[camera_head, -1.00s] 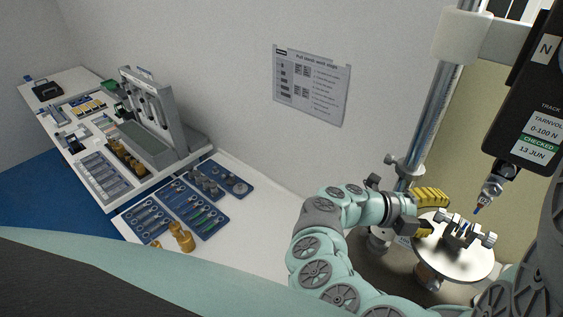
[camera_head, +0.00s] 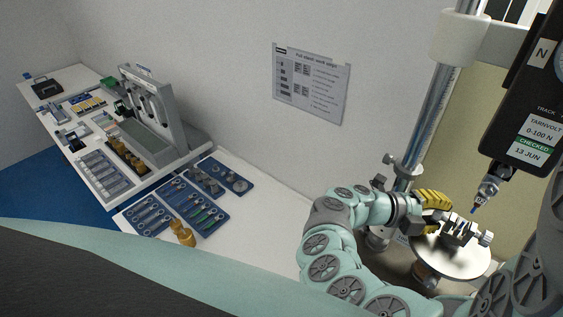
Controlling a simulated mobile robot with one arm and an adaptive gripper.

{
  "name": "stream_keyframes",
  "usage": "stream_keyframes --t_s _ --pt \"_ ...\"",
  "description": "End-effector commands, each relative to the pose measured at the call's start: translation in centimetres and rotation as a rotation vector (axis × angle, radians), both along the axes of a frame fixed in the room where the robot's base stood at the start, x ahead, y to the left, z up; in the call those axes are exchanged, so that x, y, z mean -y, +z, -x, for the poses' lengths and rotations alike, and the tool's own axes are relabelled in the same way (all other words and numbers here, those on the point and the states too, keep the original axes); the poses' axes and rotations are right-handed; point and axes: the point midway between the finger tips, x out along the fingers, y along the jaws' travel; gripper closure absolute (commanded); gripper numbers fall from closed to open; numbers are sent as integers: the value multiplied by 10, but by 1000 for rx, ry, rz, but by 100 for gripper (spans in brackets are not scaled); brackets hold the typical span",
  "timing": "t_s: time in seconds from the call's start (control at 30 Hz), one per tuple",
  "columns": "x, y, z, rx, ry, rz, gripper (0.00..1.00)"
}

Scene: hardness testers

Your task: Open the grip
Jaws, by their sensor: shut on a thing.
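The grip (camera_head: 461,231) is a small metal clamp with silver knobs at its side. It stands on a round pale plate (camera_head: 468,262) at the right. My gripper (camera_head: 441,214), with yellow ribbed fingers, reaches in from the left to the left side of the grip. Its fingers appear shut on the grip's left-hand end; the exact contact is small and partly hidden by the fingers.
A shiny vertical column (camera_head: 430,120) stands behind my gripper. A white bench (camera_head: 258,222) holds blue trays (camera_head: 191,209) of small parts and brass pieces (camera_head: 183,234). A grey rack (camera_head: 160,115) stands farther left. A printed sheet (camera_head: 311,84) hangs on the wall.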

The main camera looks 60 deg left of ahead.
Motion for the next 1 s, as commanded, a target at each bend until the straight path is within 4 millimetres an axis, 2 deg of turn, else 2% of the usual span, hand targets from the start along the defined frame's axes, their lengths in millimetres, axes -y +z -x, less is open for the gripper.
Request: stream_keyframes --t_s 0.07,0.33,1.0 --pt "0 0 0 0 0 0 100" --pt "-1 -6 -1 37 2 -11 100" --pt "-1 -5 0 365 4 -106 100"
